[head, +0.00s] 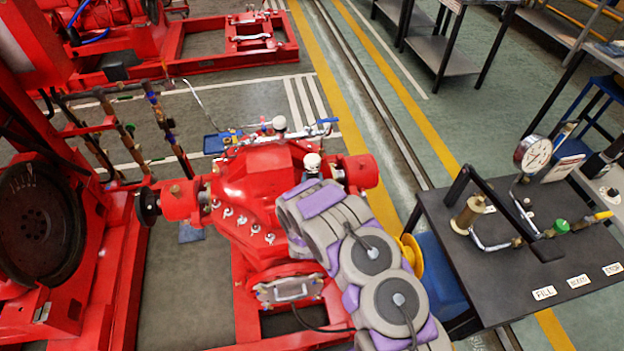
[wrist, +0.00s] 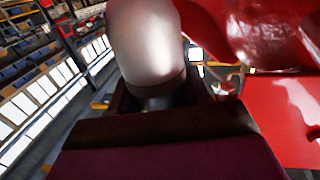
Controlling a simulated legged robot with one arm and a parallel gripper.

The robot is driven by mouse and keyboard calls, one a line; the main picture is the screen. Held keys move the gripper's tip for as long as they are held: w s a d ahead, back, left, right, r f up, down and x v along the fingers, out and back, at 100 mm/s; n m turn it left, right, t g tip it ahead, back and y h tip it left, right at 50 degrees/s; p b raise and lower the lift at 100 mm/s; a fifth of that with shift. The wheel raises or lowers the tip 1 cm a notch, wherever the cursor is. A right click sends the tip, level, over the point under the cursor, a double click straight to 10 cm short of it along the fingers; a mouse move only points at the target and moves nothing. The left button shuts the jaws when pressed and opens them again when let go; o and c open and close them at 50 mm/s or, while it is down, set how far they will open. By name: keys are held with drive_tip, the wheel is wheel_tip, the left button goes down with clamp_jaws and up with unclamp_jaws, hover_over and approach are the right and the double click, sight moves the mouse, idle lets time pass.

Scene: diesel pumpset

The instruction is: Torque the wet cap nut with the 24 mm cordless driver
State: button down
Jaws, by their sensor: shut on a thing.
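My gripper (wrist: 155,103) shows in the wrist view as dark jaws, shut on a pale metal cylinder (wrist: 148,45) with a rounded lower end. I cannot tell whether this cylinder is part of the 24 mm cordless driver. Several silver nuts (head: 242,220) stand in a row along the casing's near left side, apart from the visible arm. I cannot tell which one is wet. Blurred red casing (wrist: 285,105) fills the right of the wrist view.
A dark bench (head: 490,285) at the right carries a pressure gauge (head: 533,153), a brass vessel and labels. A red frame with a dark flywheel (head: 35,225) stands at the left.

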drive_tip(key=shift+f, duration=0.7)
idle(2.3)
drive_tip(key=shift+r+p, duration=0.1)
drive_tip(key=shift+p, duration=0.2)
drive_tip(key=shift+r+p, duration=2.05)
drive_tip(key=shift+r, duration=1.45)
